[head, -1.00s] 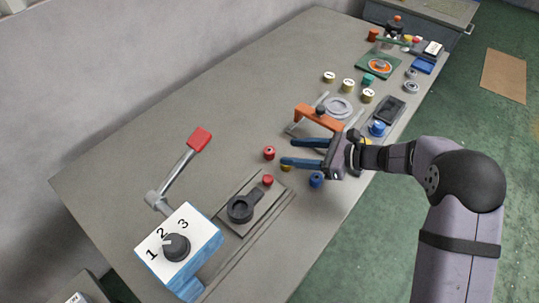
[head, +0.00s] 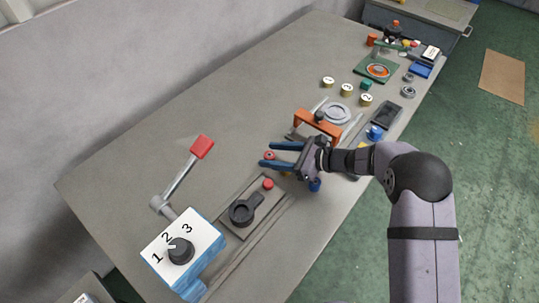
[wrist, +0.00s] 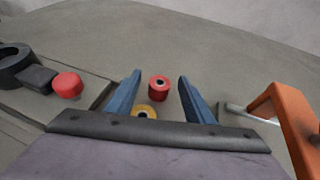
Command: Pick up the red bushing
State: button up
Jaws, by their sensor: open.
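The red bushing (wrist: 159,88) is a short red cylinder with a dark centre hole, standing on the grey table. In the wrist view it lies between my two blue fingers, near their tips, with room on both sides. In the head view the red bushing (head: 269,156) shows between the blue fingers, partly hidden by them. My gripper (head: 265,155) is open and empty; its fingers also show in the wrist view (wrist: 158,82). I cannot tell how high the fingers are above the table.
A yellow bushing (wrist: 146,111) sits close behind the red one, nearer my palm. A blue bushing (head: 315,185) stands beside my gripper. A red button (wrist: 68,85) is at left, and an orange handle (wrist: 291,108) is at right. The table beyond the fingertips is clear.

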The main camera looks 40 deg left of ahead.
aim_at(274, 156)
jog(key=c, duration=1.2)
jog(key=shift+o, duration=0.2)
jog(key=shift+r, duration=0.1)
notch_tip(274, 156, up, 10)
jog(key=b, duration=0.2)
